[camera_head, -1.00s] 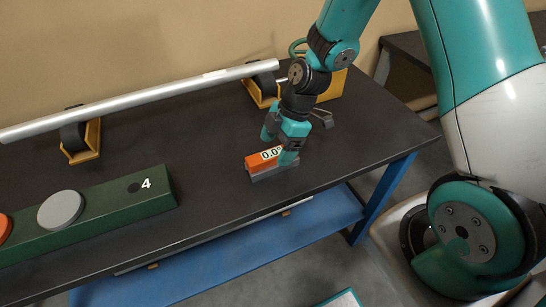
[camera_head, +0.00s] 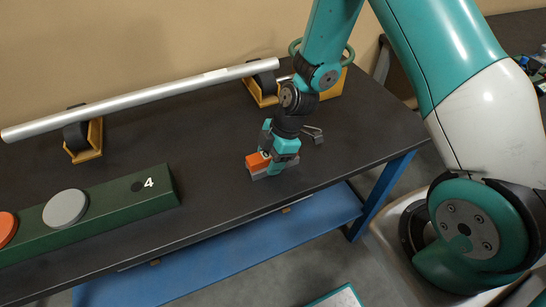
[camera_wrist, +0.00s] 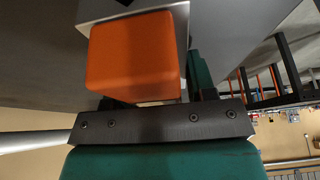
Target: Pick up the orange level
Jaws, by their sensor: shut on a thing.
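The orange level (camera_head: 257,161) is a small block, orange above with a grey base, at the right part of the dark table. My gripper (camera_head: 276,164) is shut on it, with teal fingers across the block. Part of the level is hidden by the fingers. In the wrist view the level's orange end (camera_wrist: 136,56) fills the upper middle, close to the dark bar of my gripper (camera_wrist: 160,124). I cannot tell for sure whether the level touches the table.
A long silver pipe (camera_head: 150,98) rests on yellow-and-black supports (camera_head: 84,140) along the back. A blue shelf (camera_head: 225,257) runs below. The table's middle is clear.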

